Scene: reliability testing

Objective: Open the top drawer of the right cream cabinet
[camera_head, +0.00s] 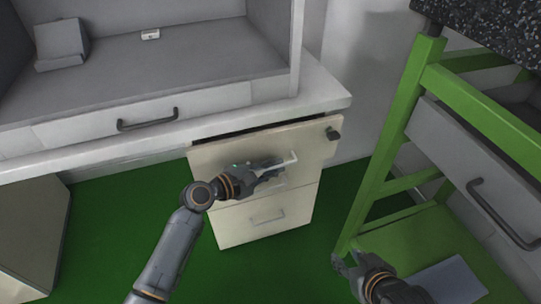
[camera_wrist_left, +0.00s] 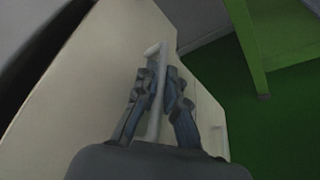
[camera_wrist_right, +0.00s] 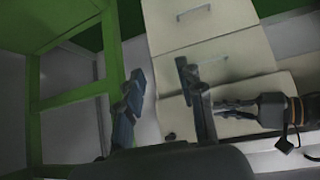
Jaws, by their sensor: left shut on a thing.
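The cream cabinet (camera_head: 235,231) stands under the white desk. Its top drawer (camera_head: 225,152) shows a dark gap along its upper edge, so the front seems to stand slightly out. My left gripper (camera_head: 275,170) is at this drawer's pale bar handle (camera_head: 292,158). In the left wrist view the fingers (camera_wrist_left: 158,85) are closed around the handle (camera_wrist_left: 156,112). My right gripper (camera_head: 350,262) is low at the right, away from the cabinet. In the right wrist view its fingers (camera_wrist_right: 165,88) are apart with nothing between them. The cabinet (camera_wrist_right: 190,28) shows beyond them.
A dark lock or key (camera_head: 333,134) sits at the drawer's upper right corner. A green-framed bench (camera_head: 400,120) with a grey drawer (camera_head: 470,160) stands right, close to my right gripper. Another cabinet (camera_head: 30,230) is far left. Green floor (camera_head: 120,215) is clear between the cabinets.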

